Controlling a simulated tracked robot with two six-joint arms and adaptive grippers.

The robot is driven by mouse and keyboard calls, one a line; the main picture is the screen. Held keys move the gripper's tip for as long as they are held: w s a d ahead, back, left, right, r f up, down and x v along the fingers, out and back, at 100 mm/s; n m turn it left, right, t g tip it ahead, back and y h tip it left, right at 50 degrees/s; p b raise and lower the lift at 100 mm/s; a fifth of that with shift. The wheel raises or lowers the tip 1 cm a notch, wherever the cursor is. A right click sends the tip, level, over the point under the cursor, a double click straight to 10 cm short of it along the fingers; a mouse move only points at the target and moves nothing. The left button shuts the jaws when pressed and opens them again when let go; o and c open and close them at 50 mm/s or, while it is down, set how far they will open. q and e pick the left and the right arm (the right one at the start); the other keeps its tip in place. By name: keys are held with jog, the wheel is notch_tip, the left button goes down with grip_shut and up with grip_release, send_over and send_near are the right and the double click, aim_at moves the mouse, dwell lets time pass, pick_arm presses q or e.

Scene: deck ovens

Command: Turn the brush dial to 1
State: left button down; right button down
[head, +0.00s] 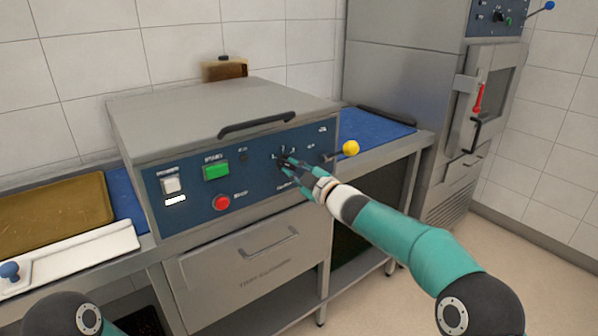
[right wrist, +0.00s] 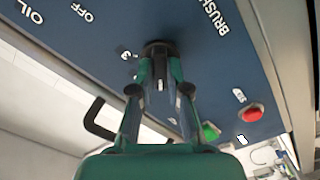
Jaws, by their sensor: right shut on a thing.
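The brush dial (right wrist: 158,47) is a dark round knob on the blue control panel (right wrist: 120,40) of the steel machine. My right gripper (right wrist: 158,75) is shut on the dial, with one finger on each side. In the head view my right gripper (head: 284,163) reaches the panel from the right and hides most of the dial. Its pointer setting cannot be read. Only a part of my left arm shows at the bottom left; its gripper is out of view.
The panel also carries a green button (head: 216,171), a red button (head: 221,203) and a white switch (head: 172,185). A yellow ball-ended lever (head: 350,148) stands just right of the gripper. A black lid handle (head: 257,125) is above. A brown tray (head: 60,215) lies at left.

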jog(key=shift+r, duration=0.1)
dwell(0.3)
jog(key=c, duration=1.5)
grip_release()
jog(key=shift+w, duration=0.1)
jog(key=o, duration=0.4)
jog(key=shift+w+f, duration=0.1)
jog(key=shift+f, duration=0.1)
jog(key=shift+c, duration=0.2)
jog(key=v, duration=1.2)
